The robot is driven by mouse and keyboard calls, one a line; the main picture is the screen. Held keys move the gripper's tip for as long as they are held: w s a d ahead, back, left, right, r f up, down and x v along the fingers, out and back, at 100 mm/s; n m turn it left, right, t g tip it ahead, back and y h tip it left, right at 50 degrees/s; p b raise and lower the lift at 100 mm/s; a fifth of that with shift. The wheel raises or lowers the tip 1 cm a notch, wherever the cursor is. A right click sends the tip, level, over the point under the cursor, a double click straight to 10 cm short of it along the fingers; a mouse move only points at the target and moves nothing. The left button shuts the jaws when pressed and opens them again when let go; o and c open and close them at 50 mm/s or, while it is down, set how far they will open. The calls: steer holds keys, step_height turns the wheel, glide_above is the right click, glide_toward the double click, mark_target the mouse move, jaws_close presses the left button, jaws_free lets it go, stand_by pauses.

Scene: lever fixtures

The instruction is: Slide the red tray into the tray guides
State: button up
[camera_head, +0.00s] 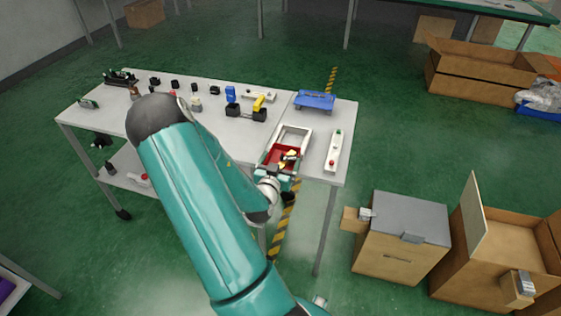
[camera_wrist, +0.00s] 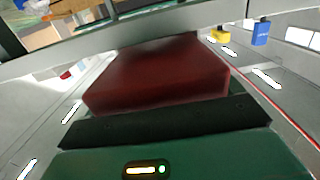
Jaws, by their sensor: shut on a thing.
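The red tray (camera_head: 280,156) is at the near edge of the white table, at the near end of a pale rectangular frame that looks like the tray guides (camera_head: 296,129). My gripper (camera_head: 289,162) is at the tray's near side and shut on it; the exact grip is hard to see. In the wrist view the tray (camera_wrist: 160,75) fills the middle, just beyond the dark gripper edge. Pale rails run on both sides of it. I cannot tell how far it sits between them.
A white panel with green and red knobs (camera_head: 335,151) lies right of the guides. A blue fixture (camera_head: 315,100) stands behind. A black block with a yellow lever (camera_head: 247,111) is to the left. Cardboard boxes (camera_head: 401,240) stand on the floor at the right.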

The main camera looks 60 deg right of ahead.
steer(key=shift+w+d, duration=0.3)
steer(key=shift+d, duration=1.55)
steer(key=shift+w+d, duration=0.25)
steer(key=shift+d, duration=1.6)
steer(key=shift+w+d, duration=0.3)
steer(key=shift+d, duration=1.55)
steer(key=shift+a, duration=0.15)
steer(key=shift+s+a, duration=0.25)
steer(key=shift+a, duration=1.45)
steer(key=shift+s+a, duration=0.3)
steer(key=shift+a, duration=1.4)
steer(key=shift+s+a, duration=0.25)
steer(key=shift+a, duration=1.45)
